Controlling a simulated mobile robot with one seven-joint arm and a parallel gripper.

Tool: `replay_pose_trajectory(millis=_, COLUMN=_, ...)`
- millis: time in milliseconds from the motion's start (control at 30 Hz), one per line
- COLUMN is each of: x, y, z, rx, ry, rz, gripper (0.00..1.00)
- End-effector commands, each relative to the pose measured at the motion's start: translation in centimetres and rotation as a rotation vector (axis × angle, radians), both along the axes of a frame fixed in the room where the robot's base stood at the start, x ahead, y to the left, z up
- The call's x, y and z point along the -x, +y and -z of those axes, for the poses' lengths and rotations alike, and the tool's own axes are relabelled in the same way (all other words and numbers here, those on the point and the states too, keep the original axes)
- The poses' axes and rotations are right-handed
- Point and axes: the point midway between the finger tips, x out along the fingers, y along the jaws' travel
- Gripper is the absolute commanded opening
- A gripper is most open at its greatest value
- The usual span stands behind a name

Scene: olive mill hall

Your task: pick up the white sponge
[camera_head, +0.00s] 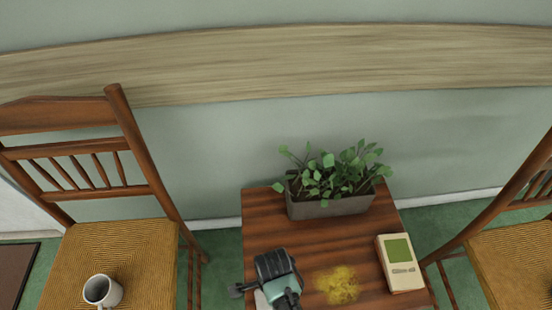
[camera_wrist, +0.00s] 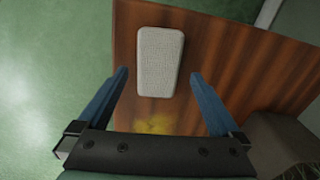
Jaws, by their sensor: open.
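The white sponge (camera_wrist: 160,58) lies flat on the wooden table in the wrist view, a pale rounded block with a fine texture. Its long side runs up and down the picture. My gripper (camera_wrist: 158,77) is open, with one blue finger to each side of the sponge's lower part and visible gaps between. The fingers are not closed on anything. In the head view my gripper (camera_head: 276,275) is over the table's front left and covers most of the sponge. Only a pale bit of it (camera_head: 261,299) shows; its height below the fingers is hard to tell.
On the table (camera_head: 262,222) are a planter with leafy plants (camera_head: 333,204) at the back, a yellow stain (camera_head: 338,285) and a beige handheld game device (camera_head: 400,263) at the right. A chair (camera_head: 120,240) at left holds a white mug (camera_head: 102,291); another chair (camera_head: 510,255) stands at right.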

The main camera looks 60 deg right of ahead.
Motion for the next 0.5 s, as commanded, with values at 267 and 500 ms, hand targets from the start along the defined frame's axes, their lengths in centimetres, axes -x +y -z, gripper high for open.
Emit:
replay_pose_trajectory(millis=267, x=0.5, y=-0.2, z=4.3, rx=-0.001, ry=0.001, rz=0.0, gripper=1.0)
replay_pose_trajectory(millis=500, x=0.5, y=-0.2, z=4.8, rx=0.0, ry=0.0, rz=0.0, gripper=1.0)
